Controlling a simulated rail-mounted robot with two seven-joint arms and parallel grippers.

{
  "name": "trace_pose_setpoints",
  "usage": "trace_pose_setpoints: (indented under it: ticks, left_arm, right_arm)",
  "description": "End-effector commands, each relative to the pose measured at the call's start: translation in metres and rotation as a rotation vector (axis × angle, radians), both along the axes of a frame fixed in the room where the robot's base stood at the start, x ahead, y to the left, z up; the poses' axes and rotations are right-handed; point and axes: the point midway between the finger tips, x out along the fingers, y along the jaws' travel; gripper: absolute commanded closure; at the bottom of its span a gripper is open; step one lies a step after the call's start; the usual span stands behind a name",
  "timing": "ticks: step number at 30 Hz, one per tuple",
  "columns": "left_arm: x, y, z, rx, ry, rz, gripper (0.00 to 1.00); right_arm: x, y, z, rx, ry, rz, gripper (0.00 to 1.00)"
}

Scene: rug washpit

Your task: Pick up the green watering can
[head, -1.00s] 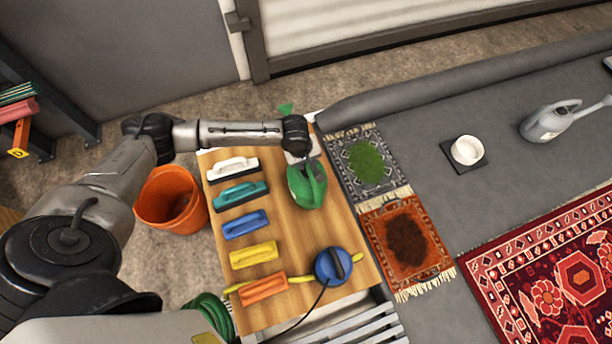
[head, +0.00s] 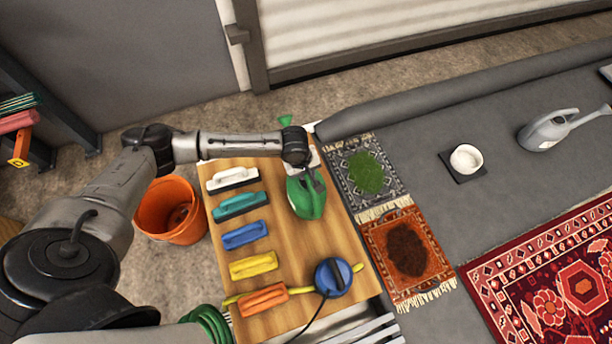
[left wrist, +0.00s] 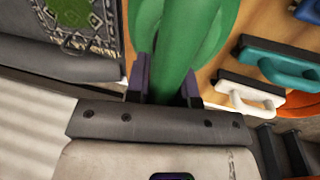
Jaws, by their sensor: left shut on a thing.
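The green watering can (head: 306,199) is at the far end of the wooden table (head: 342,234), its spout tip (head: 285,121) showing beyond my arm. My left gripper (head: 305,168) reaches down onto it from above and hides part of it. In the left wrist view the can's green handle (left wrist: 180,50) passes between the two dark fingers of my left gripper (left wrist: 168,88), which are shut on it. I cannot tell whether the can's base touches the table. My right gripper is not in view.
White (head: 232,178), teal (head: 240,205), blue (head: 245,234), yellow (head: 253,264) and orange (head: 263,299) brushes line the table's left side. A round blue tool (head: 333,276) lies near the front. An orange bucket (head: 170,210) stands left; small rugs (head: 407,250) lie right. A grey watering can (head: 550,128) stands farther right.

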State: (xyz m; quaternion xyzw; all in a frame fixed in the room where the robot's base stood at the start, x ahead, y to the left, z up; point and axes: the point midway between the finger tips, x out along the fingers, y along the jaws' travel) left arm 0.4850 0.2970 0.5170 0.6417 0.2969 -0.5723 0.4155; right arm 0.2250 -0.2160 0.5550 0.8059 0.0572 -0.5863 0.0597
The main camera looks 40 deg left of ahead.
Motion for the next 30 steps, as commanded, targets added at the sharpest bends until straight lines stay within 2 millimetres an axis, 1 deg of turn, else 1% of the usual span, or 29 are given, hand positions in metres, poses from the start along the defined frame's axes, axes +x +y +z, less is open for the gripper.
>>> trace_pose_setpoints:
  ticks: [1, 4, 16, 20, 24, 30]
  left_arm:
    - [0.002, 0.0, 0.006, -0.002, -0.006, 0.0, 1.0]
    - [0.002, -0.001, 0.015, -0.003, -0.006, 0.0, 1.0]
    - [0.002, 0.0, 0.046, -0.003, -0.005, 0.001, 1.0]
    - [-0.004, -0.012, 0.051, -0.004, -0.005, -0.003, 1.0]
    - [-0.01, -0.023, 0.06, -0.004, -0.006, -0.002, 1.0]
    - [-0.024, -0.051, 0.08, -0.007, -0.004, -0.003, 1.0]
  right_arm:
    - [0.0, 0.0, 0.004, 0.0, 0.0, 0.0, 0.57]
    - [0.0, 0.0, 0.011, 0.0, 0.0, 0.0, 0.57]
    - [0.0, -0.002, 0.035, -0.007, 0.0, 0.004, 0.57]
    - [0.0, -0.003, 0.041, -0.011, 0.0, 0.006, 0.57]
    - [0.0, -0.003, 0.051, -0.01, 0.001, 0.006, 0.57]
    - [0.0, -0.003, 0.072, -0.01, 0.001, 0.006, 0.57]
